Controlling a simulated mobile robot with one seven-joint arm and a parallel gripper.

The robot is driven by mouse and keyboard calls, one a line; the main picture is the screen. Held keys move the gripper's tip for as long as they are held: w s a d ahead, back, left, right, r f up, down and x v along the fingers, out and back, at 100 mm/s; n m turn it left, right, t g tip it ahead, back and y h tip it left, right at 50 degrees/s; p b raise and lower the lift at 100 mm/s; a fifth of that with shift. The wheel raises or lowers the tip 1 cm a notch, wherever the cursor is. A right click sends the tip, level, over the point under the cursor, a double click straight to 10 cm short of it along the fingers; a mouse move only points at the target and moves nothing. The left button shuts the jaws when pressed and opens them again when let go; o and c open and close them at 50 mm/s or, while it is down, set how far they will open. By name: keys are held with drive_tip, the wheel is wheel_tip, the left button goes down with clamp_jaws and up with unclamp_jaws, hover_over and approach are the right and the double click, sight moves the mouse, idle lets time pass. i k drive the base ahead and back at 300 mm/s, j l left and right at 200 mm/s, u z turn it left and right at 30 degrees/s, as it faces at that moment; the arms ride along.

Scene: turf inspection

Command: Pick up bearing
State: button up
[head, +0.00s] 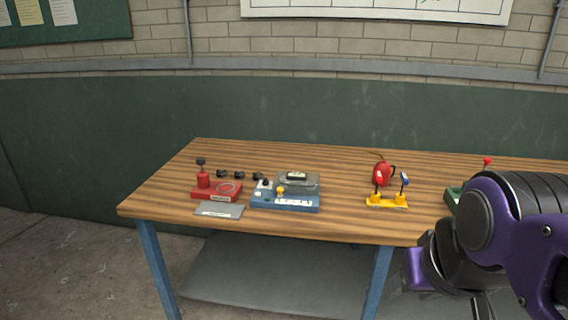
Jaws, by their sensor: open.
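I cannot pick out the bearing with certainty. Several small black pieces (239,174) stand in a row at the back left of the wooden table (330,165); they are too small to identify. A ring-like shape (227,188) shows on top of a red device (205,191) with a black-knobbed post, and I cannot tell if it is loose. My arm reaches in from the right, over the table's front right corner, well apart from these things. My gripper's fingertips are not clearly visible; the arm's end runs toward the bottom edge.
A grey plate (219,210) lies before the red device. A blue unit (284,201) with a clear cover stands beside it. A yellow stand (386,201) and a red rounded object (383,171) stand right of centre. A green object (452,196) is partly hidden by my arm.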

sight(257, 176)
drive_tip(key=i+j+u, duration=0.35)
drive_tip(key=i+j, duration=0.7)
drive_tip(key=j, duration=0.1)
